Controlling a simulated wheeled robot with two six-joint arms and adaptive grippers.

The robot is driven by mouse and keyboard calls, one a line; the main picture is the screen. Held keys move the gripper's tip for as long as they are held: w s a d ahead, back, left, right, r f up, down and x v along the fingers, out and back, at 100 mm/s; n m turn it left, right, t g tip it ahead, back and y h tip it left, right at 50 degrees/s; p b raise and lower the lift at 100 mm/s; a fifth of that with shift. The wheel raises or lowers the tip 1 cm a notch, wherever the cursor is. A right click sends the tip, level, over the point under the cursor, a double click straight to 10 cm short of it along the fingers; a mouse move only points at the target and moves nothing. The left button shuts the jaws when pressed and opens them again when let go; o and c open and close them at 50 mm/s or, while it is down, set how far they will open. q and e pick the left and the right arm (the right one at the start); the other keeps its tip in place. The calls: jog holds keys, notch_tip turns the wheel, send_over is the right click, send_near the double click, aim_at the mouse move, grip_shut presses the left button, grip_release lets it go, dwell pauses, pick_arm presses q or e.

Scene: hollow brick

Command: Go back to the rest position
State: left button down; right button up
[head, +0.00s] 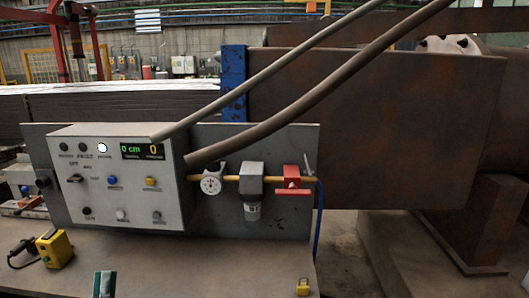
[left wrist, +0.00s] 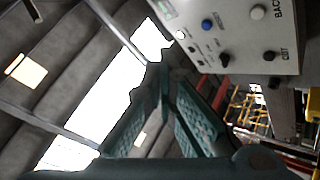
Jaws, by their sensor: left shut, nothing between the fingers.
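My left gripper (head: 104,284) shows as a teal tip at the bottom edge of the head view, below the grey control box (head: 170,200). In the left wrist view its two teal fingers (left wrist: 163,72) meet at the tips, shut and empty. The control box also shows there, tilted, at the upper right (left wrist: 245,45), apart from the fingers. Its green and yellow display (head: 143,152) reads 0 cm and 0, and a white lamp (head: 102,148) is lit. My right gripper is not in view.
A gauge (head: 211,183), a filter bowl (head: 251,207) and a red valve (head: 291,188) sit on a yellow pipe right of the box. A yellow device with a cable (head: 55,250) lies at left. Two thick hoses (head: 320,93) cross above. A large rusty plate (head: 390,130) stands behind.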

pick_arm(q)
jog(key=w+f+m+g+h, duration=0.35)
jog(key=f+m+g, duration=0.35)
jog(key=f, duration=0.7)
jog(key=s+d+f+m+g, duration=0.1)
jog(key=s+f+m+g, duration=0.25)
jog(key=f, duration=0.75)
jog(key=s+d+f+m+g, duration=0.15)
jog(key=s+f+g, duration=0.3)
jog(key=f, duration=0.75)
jog(key=s+d+f+m+g, duration=0.1)
jog(key=s+f+g, duration=0.2)
jog(key=s+f, duration=0.4)
jog(key=s+d+f+m+g, duration=0.15)
jog(key=s+f, duration=0.25)
jog(key=s, duration=0.5)
jog(key=s+d+f+g+h, duration=0.1)
jog(key=s+d+f+g, duration=0.1)
jog(key=s, duration=0.8)
jog(key=s+d+f+g+p, duration=0.1)
jog(key=s+d+f+g, duration=0.2)
jog(key=s, duration=0.8)
jog(key=shift+d+f+m+h, duration=0.15)
jog(key=shift+d+m+h, duration=0.2)
jog(key=shift+d, duration=0.15)
jog(key=shift+w+g, duration=0.1)
jog(key=shift+g, duration=0.15)
